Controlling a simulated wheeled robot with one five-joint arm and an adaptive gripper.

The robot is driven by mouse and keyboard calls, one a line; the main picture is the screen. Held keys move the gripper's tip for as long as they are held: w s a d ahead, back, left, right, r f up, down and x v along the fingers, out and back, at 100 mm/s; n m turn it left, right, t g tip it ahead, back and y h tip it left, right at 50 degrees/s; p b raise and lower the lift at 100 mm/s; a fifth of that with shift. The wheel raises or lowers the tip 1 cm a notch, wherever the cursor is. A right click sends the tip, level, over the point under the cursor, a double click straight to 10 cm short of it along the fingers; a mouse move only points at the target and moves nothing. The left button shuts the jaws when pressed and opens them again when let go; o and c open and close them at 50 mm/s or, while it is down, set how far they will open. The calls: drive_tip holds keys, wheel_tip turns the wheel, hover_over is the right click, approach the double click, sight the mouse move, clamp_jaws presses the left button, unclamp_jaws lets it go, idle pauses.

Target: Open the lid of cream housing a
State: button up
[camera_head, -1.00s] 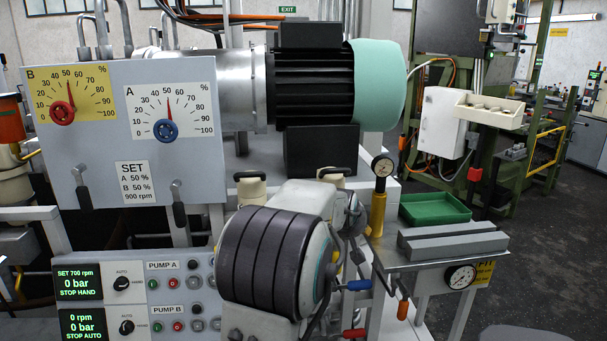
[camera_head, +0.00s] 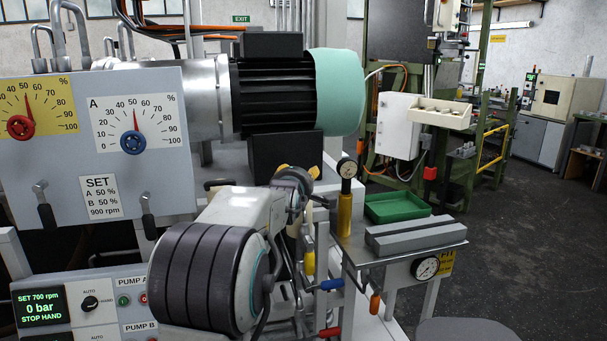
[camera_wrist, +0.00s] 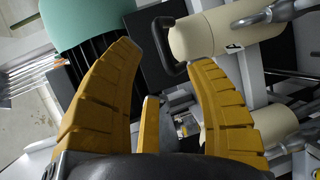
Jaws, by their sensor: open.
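A cream cylindrical housing (camera_wrist: 212,32) lies across the top right of the wrist view, with a black loop handle (camera_wrist: 160,46) at its left end. It bears a dark letter too unclear to read. A second cream housing (camera_wrist: 275,122) is at lower right, partly behind my right finger. I cannot tell which is housing a. The upper housing's handle end is beyond the fingertips. In the head view, a black handle (camera_head: 219,184) shows behind my arm, and yellow fingertips (camera_head: 300,171) show beyond my wrist.
The motor with a green cover (camera_head: 338,90) stands behind the housings. The dial panel (camera_head: 100,150) is at left. A yellow post with a gauge (camera_head: 345,205), a green tray (camera_head: 397,206) and a grey bench block (camera_head: 415,236) are at right. Open floor lies farther right.

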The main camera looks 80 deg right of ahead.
drive_tip(key=shift+n, duration=0.5)
drive_tip(key=shift+d+f+p, duration=0.2)
drive_tip(key=shift+d+p, duration=0.3)
drive_tip(key=shift+d, duration=0.7)
drive_tip(key=shift+d+f+p, duration=0.25)
drive_tip(key=shift+d+p, duration=0.25)
drive_tip(key=shift+d, duration=0.7)
drive_tip(key=shift+d+f+p, duration=0.2)
drive_tip(key=shift+d+p, duration=0.3)
drive_tip(key=shift+d, duration=0.7)
drive_tip(key=shift+c, duration=0.3)
clamp_jaws()
